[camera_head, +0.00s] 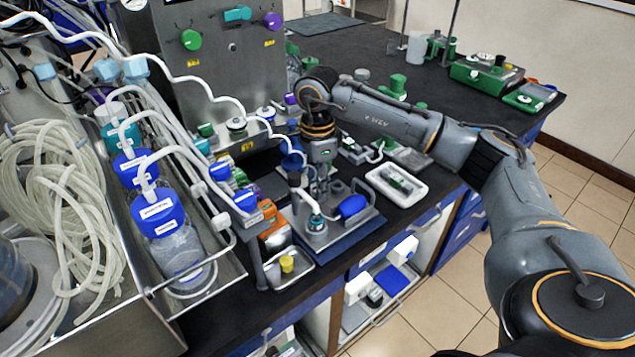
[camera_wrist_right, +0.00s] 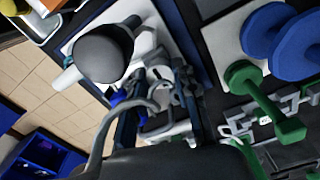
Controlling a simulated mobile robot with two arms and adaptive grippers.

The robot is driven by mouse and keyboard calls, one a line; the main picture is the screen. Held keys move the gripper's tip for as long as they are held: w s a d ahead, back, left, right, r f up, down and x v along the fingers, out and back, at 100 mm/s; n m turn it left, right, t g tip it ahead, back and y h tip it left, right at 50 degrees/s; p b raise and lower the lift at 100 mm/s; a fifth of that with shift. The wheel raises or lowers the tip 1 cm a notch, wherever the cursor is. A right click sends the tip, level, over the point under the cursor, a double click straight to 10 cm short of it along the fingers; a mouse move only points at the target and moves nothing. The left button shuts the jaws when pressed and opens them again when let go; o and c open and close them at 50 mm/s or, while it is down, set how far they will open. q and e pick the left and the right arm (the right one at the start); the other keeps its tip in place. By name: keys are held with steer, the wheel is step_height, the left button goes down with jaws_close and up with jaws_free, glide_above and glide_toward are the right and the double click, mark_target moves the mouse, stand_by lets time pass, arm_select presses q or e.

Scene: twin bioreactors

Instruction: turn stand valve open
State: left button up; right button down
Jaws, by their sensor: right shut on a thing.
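A small metal stand (camera_head: 336,229) with fittings sits on a dark blue mat on the bench, in the middle of the head view. A blue rounded part (camera_head: 352,206) lies at its right side. My right gripper (camera_head: 318,190) points down at the stand, and its fingers are partly lost among the fittings. In the right wrist view, the dark fingers (camera_wrist_right: 158,108) are close around a pale metal part of the stand, which I take to be the stand valve (camera_wrist_right: 160,75). The valve's handle position is hard to make out. My left gripper is not in view.
A steel tray with blue-capped bottles (camera_head: 160,214) and coiled tubing (camera_head: 60,205) fills the left. A white tray (camera_head: 416,197) lies right of the stand. A small tray with a yellow item (camera_head: 287,264) is at the front. The far bench is partly clear.

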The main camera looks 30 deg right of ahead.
steer(key=c, duration=1.3)
jaws_free()
step_height(320, 180, up, 12)
